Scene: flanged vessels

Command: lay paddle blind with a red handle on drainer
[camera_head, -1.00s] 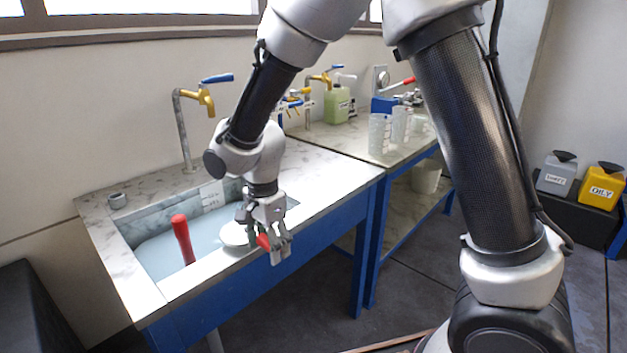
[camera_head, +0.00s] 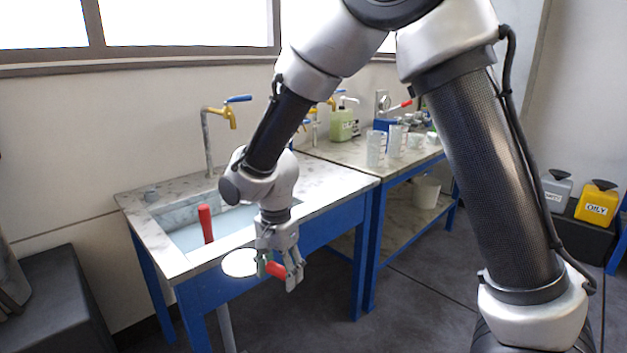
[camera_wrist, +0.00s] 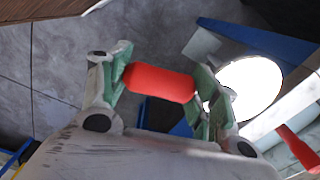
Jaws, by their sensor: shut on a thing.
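A paddle blind has a white round disc (camera_head: 240,263) and a red handle (camera_head: 277,270). My gripper (camera_head: 284,275) is shut on the red handle, in front of the sink's front edge. The disc points left and looks clear of the sink rim. In the wrist view the red handle (camera_wrist: 160,82) lies between the green-padded fingers (camera_wrist: 163,80), and the bright disc (camera_wrist: 250,86) shows past the right finger. A second red handle (camera_head: 206,223) stands up in the sink; what it belongs to is hidden. I cannot make out a drainer for certain.
The sink (camera_head: 160,248) holds bluish water and has a blue frame and a tap (camera_head: 222,115). A bench (camera_head: 350,148) with clear beakers and a green container stands to the right. A black block (camera_head: 60,300) is at left. Open floor lies in front.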

